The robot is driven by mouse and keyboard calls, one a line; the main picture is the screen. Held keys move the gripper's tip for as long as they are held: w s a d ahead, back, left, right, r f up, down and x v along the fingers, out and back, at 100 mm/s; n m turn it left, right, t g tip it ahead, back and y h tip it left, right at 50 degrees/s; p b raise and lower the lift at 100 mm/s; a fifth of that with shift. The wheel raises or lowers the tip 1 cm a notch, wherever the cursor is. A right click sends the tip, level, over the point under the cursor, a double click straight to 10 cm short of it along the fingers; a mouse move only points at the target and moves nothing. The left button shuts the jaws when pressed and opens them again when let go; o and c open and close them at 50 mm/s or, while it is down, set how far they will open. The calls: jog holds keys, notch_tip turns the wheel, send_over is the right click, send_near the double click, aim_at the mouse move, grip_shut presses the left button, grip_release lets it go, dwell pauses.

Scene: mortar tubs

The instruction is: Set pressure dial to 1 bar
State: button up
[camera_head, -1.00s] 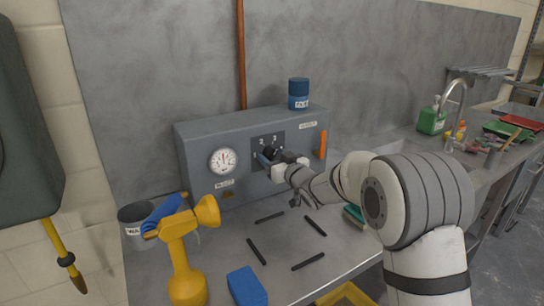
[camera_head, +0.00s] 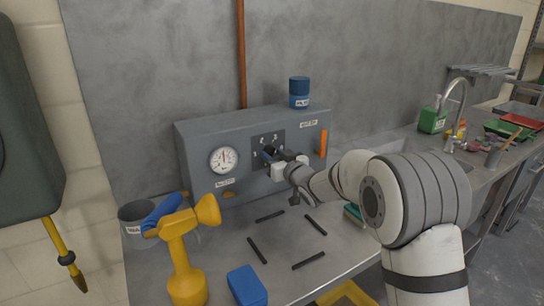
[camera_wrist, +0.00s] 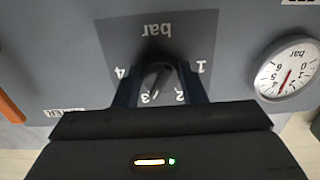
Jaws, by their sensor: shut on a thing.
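The pressure dial is a black knob (camera_wrist: 156,76) on a dark square plate marked "bar" (camera_wrist: 158,40), with the numbers 1 to 4 around it. In the wrist view the plate appears upside down, with 1 at right and 4 at left. My gripper (camera_wrist: 157,80) is shut on the knob, one dark blue finger on each side. The knob's ridge slants toward the 2–3 side; its exact setting is hard to tell. In the head view my gripper (camera_head: 271,154) covers most of the knob. A round gauge (camera_head: 224,160) sits left of the plate; it also shows in the wrist view (camera_wrist: 288,70).
The grey panel box (camera_head: 200,143) carries an orange handle (camera_head: 323,143) at right and a blue jar (camera_head: 299,93) on top. A grey tub (camera_head: 135,219) stands left.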

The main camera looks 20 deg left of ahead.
jog(key=shift+f+n+b, duration=0.35)
jog(key=shift+n+b, duration=0.45)
jog(key=shift+b, duration=0.5)
jog(key=n+b, duration=0.2)
jog(key=b, duration=0.1)
jog(key=shift+d+f, duration=0.1)
jog(key=n+b, duration=0.7)
jog(key=shift+d+n, duration=0.1)
jog(key=shift+n, duration=0.3)
jog(key=n+b, duration=0.3)
jog(key=shift+n, duration=0.3)
jog(key=n+b, duration=0.1)
jog(key=n, duration=0.1)
jog(key=n+b, duration=0.2)
jog(key=n, duration=0.1)
jog(key=n+b, duration=0.2)
jog(key=n, duration=0.1)
jog(key=shift+r, duration=0.25)
jog(key=shift+n, duration=0.4)
jog(key=shift+r, duration=0.15)
